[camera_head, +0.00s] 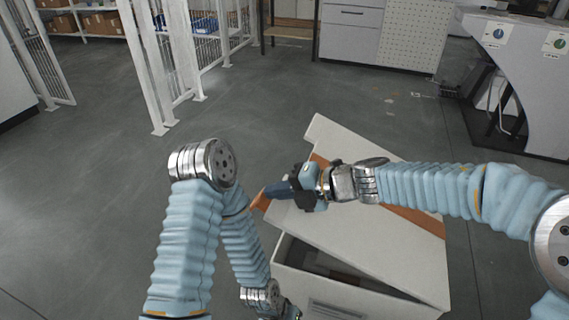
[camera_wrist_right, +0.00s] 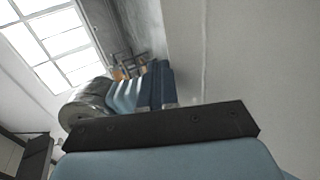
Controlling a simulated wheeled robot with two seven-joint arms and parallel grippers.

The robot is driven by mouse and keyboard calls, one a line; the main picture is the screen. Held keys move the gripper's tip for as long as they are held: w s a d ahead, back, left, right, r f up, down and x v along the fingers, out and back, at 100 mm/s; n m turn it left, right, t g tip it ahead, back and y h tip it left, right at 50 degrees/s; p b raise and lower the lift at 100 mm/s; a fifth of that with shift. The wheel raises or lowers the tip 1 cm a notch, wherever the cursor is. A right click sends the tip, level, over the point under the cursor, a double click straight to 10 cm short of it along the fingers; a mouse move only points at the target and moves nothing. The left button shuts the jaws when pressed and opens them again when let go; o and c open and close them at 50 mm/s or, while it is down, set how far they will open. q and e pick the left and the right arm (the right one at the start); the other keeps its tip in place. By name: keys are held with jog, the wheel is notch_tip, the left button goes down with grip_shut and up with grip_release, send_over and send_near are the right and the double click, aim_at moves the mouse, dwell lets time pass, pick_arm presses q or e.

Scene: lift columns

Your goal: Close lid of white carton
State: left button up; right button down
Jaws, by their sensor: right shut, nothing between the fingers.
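The white carton (camera_head: 318,292) stands at the bottom centre of the head view. Its white lid (camera_head: 345,240) is tilted and partly open, with a dark gap above the front wall. An orange-brown stripe crosses the lid. My right gripper (camera_head: 277,191) is shut and empty, over the lid's left part; whether it touches the lid is unclear. In the right wrist view, a pale flat surface (camera_wrist_right: 250,60), apparently the lid, fills the right side. My left gripper (camera_head: 288,311) is low at the carton's left front corner, mostly hidden and cut off by the frame edge.
White mesh fencing (camera_head: 165,70) stands at the back left. Grey cabinets (camera_head: 347,30) and a wooden stand (camera_head: 290,30) are at the back. A white workstation (camera_head: 525,75) is at the right.

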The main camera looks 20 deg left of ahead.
pick_arm(q)
notch_tip(320, 180, down, 6)
jog(key=a+b, duration=0.1)
jog(key=b, duration=0.5)
jog(key=shift+w+a+b, duration=0.3)
jog(key=shift+w+b, duration=0.05)
pick_arm(e)
jog(key=a+f+h, duration=0.1)
jog(key=a+f, duration=0.3)
jog(key=f, duration=1.2)
jog(key=shift+a+f, duration=0.15)
pick_arm(q)
jog(key=shift+r, duration=0.15)
pick_arm(e)
jog(key=shift+s, duration=0.1)
